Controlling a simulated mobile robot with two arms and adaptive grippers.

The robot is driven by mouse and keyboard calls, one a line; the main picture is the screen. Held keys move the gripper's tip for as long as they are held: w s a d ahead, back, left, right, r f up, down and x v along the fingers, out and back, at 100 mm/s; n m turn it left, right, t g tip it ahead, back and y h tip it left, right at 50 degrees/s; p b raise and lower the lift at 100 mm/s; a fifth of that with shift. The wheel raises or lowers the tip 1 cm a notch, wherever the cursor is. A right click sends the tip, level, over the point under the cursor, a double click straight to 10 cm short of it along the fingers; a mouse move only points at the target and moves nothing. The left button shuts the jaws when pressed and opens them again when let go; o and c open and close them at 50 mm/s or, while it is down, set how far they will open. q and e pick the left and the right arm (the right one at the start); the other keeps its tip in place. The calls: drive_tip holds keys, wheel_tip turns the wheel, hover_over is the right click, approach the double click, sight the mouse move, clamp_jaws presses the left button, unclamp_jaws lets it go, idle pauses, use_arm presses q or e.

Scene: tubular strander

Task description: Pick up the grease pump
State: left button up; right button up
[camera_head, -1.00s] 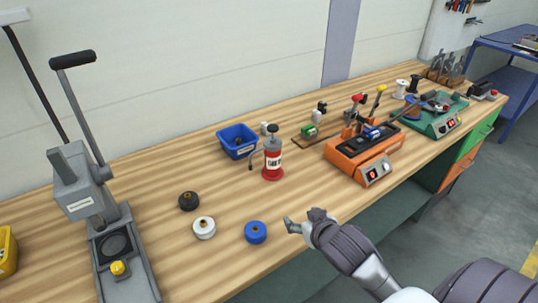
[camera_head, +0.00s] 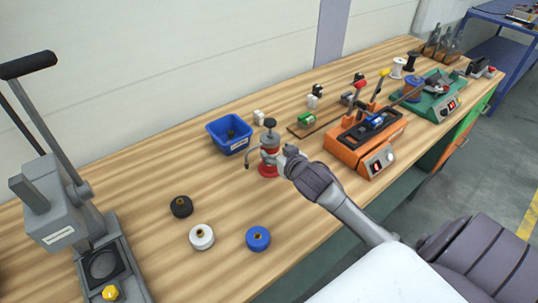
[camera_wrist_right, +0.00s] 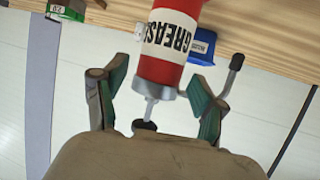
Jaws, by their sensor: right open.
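The grease pump (camera_head: 268,170) stands upright on the wooden workbench, with a red body, a grey top, a dark knob and a thin side spout. My right gripper (camera_head: 281,160) is at its right side and hides part of the body. In the right wrist view the red and white pump (camera_wrist_right: 167,42), lettered "GREASE", shows between the two spread fingers of my open right gripper (camera_wrist_right: 160,88). The fingers are beside its grey cap end; I cannot tell whether they touch it. My left gripper is not in view.
A blue bin (camera_head: 229,135) stands behind the pump. An orange machine (camera_head: 365,145) is to the right, a grey lever press (camera_head: 95,240) to the left. Black (camera_head: 181,206), white (camera_head: 201,237) and blue (camera_head: 258,238) spools lie in front. The bench between press and bin is clear.

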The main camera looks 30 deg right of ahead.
drive_tip(key=shift+w+d+r+p, duration=0.1)
drive_tip(key=shift+w+p, duration=0.35)
drive_tip(key=shift+w, duration=0.3)
drive_tip(key=x, duration=0.3)
drive_tip(key=shift+w+p, duration=0.2)
drive_tip(key=shift+p, duration=0.1)
drive_tip(key=shift+w+f, duration=0.15)
drive_tip(key=shift+f, duration=0.15)
clamp_jaws()
drive_tip(key=shift+r, duration=0.25)
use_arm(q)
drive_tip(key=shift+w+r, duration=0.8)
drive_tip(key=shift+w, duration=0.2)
